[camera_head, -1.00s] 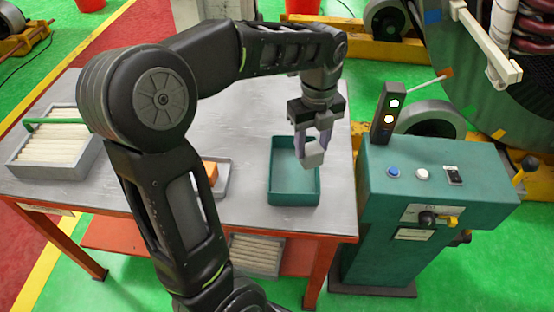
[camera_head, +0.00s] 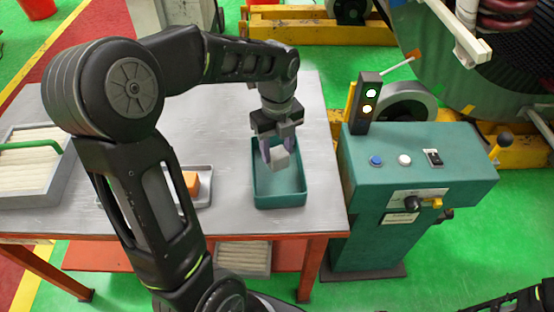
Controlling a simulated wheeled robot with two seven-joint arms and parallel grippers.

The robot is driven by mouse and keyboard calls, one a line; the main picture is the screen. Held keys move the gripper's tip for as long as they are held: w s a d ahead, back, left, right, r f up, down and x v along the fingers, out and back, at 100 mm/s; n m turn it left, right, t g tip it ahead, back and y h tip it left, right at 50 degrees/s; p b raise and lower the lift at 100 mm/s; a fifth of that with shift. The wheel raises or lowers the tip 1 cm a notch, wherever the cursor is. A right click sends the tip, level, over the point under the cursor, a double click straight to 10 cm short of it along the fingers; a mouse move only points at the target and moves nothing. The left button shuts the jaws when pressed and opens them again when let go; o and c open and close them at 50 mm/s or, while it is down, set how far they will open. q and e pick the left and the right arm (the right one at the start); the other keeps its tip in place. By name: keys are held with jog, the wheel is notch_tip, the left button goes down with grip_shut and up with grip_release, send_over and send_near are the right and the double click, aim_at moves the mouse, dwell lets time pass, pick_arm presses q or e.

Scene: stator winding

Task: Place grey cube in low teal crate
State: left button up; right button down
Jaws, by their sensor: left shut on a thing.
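The grey cube (camera_head: 280,158) is held between the fingers of my left gripper (camera_head: 273,154), which is shut on it. The low teal crate (camera_head: 279,200) stands on the grey table top near its right end. The gripper and cube are over the crate's opening in the picture. How high the cube is above the crate floor is hard to tell. The gripper covers part of the crate's far side. My right gripper is not in view; a dark arm part shows at the lower right corner.
A grey box of pale rods (camera_head: 58,185) stands at the table's left. A teal control cabinet (camera_head: 420,160) with a signal light (camera_head: 367,103) stands right of the table.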

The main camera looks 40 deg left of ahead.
aim_at(277, 161)
pick_arm(q)
jog(key=shift+f, duration=0.25)
jog(key=shift+f, duration=1.9)
jog(key=shift+f, duration=0.1)
jog(key=o, duration=1.4)
notch_tip(277, 161, up, 12)
jog(key=shift+r, duration=0.15)
